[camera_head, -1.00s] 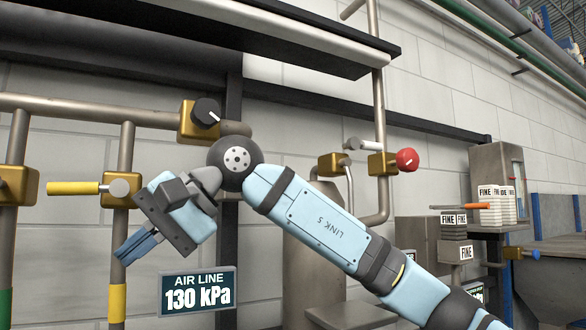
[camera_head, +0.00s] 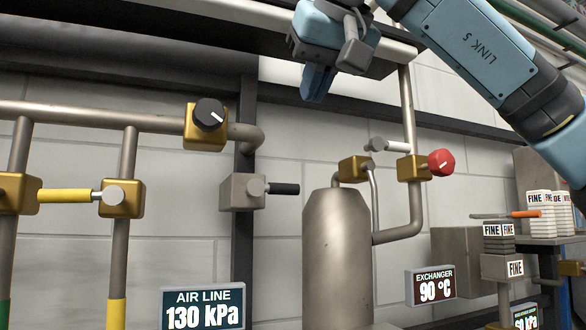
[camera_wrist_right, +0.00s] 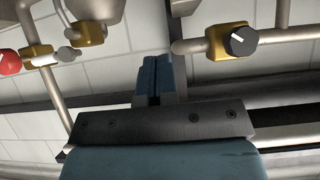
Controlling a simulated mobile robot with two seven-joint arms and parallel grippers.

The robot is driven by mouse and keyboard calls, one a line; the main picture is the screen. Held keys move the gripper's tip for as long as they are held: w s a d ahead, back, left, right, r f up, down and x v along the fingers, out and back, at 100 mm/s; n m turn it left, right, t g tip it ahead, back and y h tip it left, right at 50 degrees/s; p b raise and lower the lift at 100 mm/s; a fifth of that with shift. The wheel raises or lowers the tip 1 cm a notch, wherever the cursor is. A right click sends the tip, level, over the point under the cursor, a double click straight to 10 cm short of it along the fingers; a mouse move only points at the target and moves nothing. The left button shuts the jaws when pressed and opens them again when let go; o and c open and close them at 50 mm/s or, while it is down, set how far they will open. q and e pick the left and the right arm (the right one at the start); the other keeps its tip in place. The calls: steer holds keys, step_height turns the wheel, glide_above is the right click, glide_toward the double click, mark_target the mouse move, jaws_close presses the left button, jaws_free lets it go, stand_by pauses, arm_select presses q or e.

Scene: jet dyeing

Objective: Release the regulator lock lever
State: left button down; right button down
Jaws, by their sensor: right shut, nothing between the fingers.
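No part is labelled as the regulator lock lever, so I cannot tell which lever it is. A black knob (camera_head: 209,114) sits on a brass block on the upper pipe; it also shows in the right wrist view (camera_wrist_right: 242,41). Below it, a black-handled lever (camera_head: 284,189) points right from a grey box (camera_head: 239,194). A yellow lever (camera_head: 64,196) lies level at the left. The air line display (camera_head: 203,307) reads 130 kPa. My right gripper (camera_head: 316,92) is shut and empty, high above the tank and apart from every lever. It also shows in the wrist view (camera_wrist_right: 152,62).
A red knob (camera_head: 441,162) and a pale lever (camera_head: 396,147) sit right of the grey tank (camera_head: 337,255). The exchanger display (camera_head: 435,287) reads 90 °C. A dark shelf edge (camera_head: 215,27) runs behind my right gripper. An orange lever (camera_head: 524,214) is at the right.

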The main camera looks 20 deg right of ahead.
steer(key=p, duration=0.2)
glide_above(282, 189)
steer(key=s, duration=0.2)
step_height(282, 189, down, 5)
steer(key=shift+w+d+f, duration=0.15)
steer(key=shift+f, duration=0.6)
steer(key=shift+w+d+f, duration=0.1)
steer(key=shift+w+f, duration=0.1)
steer(key=shift+f, duration=0.6)
steer(key=shift+w+d+f, duration=0.15)
steer(key=shift+f, duration=0.6)
steer(key=shift+f, duration=0.1)
steer(key=shift+d+f, duration=0.1)
steer(key=shift+m+y+b, duration=0.3)
steer(key=shift+b, duration=0.1)
